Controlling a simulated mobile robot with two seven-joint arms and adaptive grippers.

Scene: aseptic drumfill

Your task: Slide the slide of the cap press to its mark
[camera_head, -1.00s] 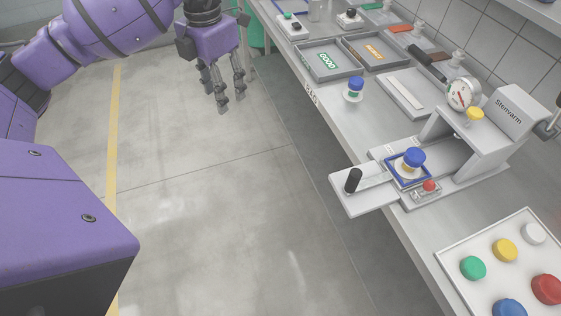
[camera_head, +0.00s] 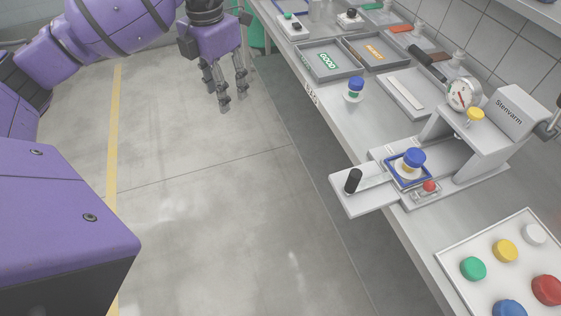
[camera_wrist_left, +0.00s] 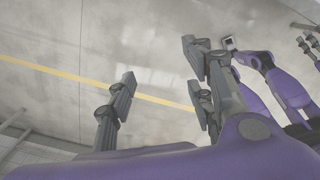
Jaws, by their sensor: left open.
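The cap press (camera_head: 500,118) stands on the bench at the right, with a dial gauge (camera_head: 461,95) on its front. Its slide (camera_head: 363,190) sticks out past the bench's front edge and has a black upright handle (camera_head: 353,180). My left gripper (camera_head: 234,105) is open and empty above the floor, left of the bench and well apart from the slide. Its spread fingers also show in the left wrist view (camera_wrist_left: 160,85). My right gripper is not seen in the head view.
A red button (camera_head: 429,186) sits beside the slide. A panel (camera_head: 450,250) with several coloured buttons is at the lower right. Another blue-capped jar (camera_head: 355,88), a GOOD tray (camera_head: 315,68) and an orange-labelled tray (camera_head: 378,62) stand farther back. The floor left of the bench is clear.

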